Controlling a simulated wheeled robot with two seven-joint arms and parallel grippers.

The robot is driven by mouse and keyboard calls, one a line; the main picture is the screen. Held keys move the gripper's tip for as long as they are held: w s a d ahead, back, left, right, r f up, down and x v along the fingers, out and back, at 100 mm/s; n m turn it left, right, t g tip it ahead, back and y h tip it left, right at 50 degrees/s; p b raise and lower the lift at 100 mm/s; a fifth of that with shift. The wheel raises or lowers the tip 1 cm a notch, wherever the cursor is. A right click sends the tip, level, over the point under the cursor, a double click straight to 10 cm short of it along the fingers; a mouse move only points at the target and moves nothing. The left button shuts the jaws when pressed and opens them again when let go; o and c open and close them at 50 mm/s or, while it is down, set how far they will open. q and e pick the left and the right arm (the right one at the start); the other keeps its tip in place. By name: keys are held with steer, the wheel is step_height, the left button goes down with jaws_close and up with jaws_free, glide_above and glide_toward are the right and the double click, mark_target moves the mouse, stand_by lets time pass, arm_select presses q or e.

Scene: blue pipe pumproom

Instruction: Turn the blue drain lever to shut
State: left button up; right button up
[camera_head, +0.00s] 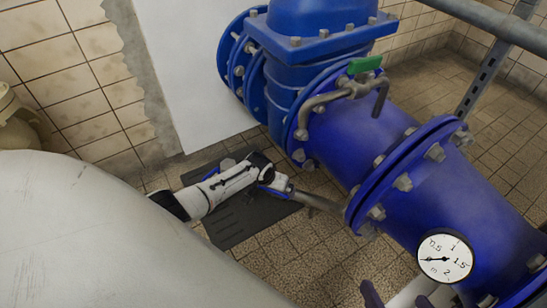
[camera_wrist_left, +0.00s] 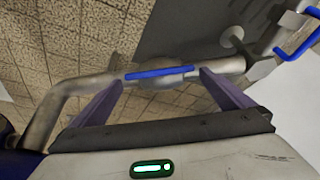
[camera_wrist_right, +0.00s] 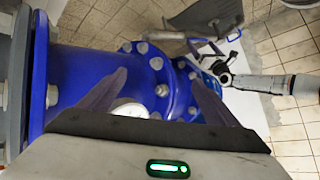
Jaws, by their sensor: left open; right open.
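The blue drain lever (camera_wrist_left: 160,73) shows in the left wrist view as a thin flat bar lying along the grey drain pipe (camera_wrist_left: 88,90). My left gripper (camera_wrist_left: 160,80) is open, with one purple finger towards each end of the lever; I cannot tell whether they touch it. In the head view my white left arm (camera_head: 228,183) reaches the drain pipe (camera_head: 318,202) low beside the big blue pipe, and its wrist hides most of the lever. My right gripper (camera_head: 398,290) is open and empty at the bottom of the head view, near the gauge.
The large blue pipe (camera_head: 350,125) with bolted flanges crosses the right side. A green lever (camera_head: 365,64) sits on top of it and a round gauge (camera_head: 446,258) on its near side. A dark mat (camera_head: 235,220) lies on the tiled floor. A blue loop handle (camera_wrist_left: 297,38) is beside the drain pipe.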

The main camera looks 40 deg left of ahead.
arm_select(q)
steer(key=shift+b+x, duration=0.5)
steer(key=shift+x, duration=0.5)
steer(key=shift+w+f, duration=0.1)
steer(key=shift+f, duration=0.1)
arm_select(e)
steer(key=shift+a+r+t+y, duration=0.2)
steer(key=shift+a+r+y, duration=0.05)
steer(key=shift+r, duration=0.2)
steer(key=shift+a+r+t+y, duration=0.2)
steer(key=shift+a+r+y, duration=0.05)
steer(key=shift+r, duration=0.2)
arm_select(q)
steer(key=shift+c, duration=0.4)
steer(key=c, duration=0.7)
steer(key=shift+o, duration=0.2)
